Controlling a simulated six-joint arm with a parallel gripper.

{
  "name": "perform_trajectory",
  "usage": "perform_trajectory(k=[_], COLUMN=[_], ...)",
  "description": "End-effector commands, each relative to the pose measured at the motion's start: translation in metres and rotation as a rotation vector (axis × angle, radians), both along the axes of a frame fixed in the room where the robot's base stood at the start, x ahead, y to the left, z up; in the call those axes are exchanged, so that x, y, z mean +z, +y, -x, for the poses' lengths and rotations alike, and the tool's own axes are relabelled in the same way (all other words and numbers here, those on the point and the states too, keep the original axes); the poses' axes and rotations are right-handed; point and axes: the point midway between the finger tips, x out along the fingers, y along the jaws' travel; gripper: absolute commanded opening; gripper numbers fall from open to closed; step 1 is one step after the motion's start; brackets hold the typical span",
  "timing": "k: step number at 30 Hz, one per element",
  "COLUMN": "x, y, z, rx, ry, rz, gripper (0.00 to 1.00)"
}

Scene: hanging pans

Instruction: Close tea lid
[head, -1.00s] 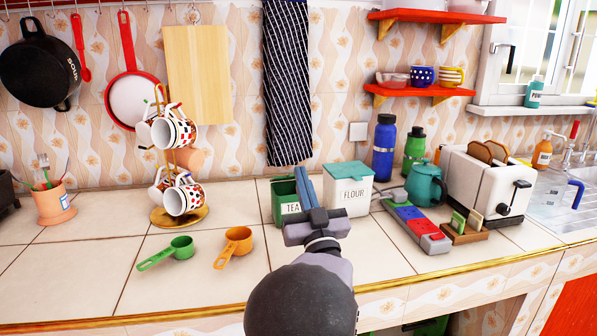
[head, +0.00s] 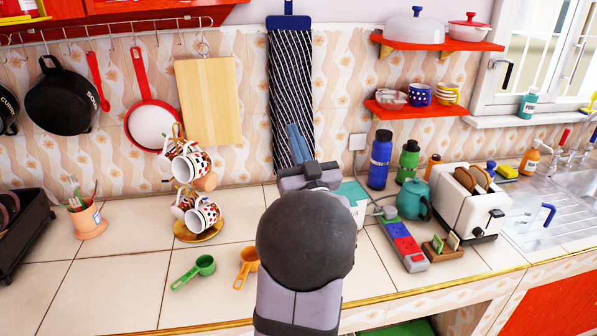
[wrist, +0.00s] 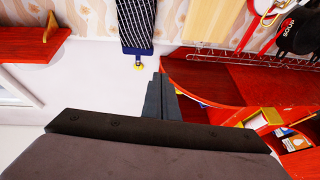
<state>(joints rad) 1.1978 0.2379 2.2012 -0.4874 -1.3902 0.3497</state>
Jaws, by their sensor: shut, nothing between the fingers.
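My gripper (head: 298,145) is shut and empty. It is raised in front of the wall and the striped cloth, with its blue-grey fingers pointing up in the head view. In the wrist view its closed fingers (wrist: 160,98) point toward the wall. The green tea canister is hidden behind my arm in the head view, so its lid cannot be made out. The white flour canister with a teal lid (head: 352,189) stands just right of my arm, partly covered by it.
Right of the flour canister are a power strip (head: 403,243), a teal teapot (head: 413,200), bottles and a toaster (head: 470,200). To the left are a mug rack (head: 196,238) and green (head: 194,271) and orange (head: 246,267) measuring cups. The front left counter is clear.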

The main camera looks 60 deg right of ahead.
Motion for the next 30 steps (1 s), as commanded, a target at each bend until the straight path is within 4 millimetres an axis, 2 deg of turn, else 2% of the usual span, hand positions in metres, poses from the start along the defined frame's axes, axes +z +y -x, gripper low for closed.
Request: perform_trajectory(k=[1, 6, 10, 14, 16, 17, 20, 21, 24, 27, 30], x=[0.027, 0.06, 0.075, 0.076, 0.065, 0.052, -0.012, -0.031, -0.069, -0.093, -0.106], y=[0.002, 0.009, 0.016, 0.024, 0.03, 0.032, 0.034, 0.032, 0.019, 0.003, -0.011], z=[-0.005, -0.025, -0.043, -0.064, -0.074, -0.078, -0.075, -0.069, -0.045, -0.018, 0.004], rx=[0.016, 0.078, 0.138, 0.218, 0.271, 0.294, 0.324, 0.317, 0.249, 0.143, 0.035], ry=[0.012, 0.079, 0.167, 0.296, 0.405, 0.467, 0.663, 0.74, 0.899, 0.992, 1.01], rz=[0.001, 0.001, -0.01, -0.055, -0.105, -0.138, -0.252, -0.295, -0.406, -0.511, -0.611], gripper=[0.0, 0.0, 0.0, 0.0, 0.0, 0.0, 0.0, 0.0, 0.0, 0.0, 0.0])
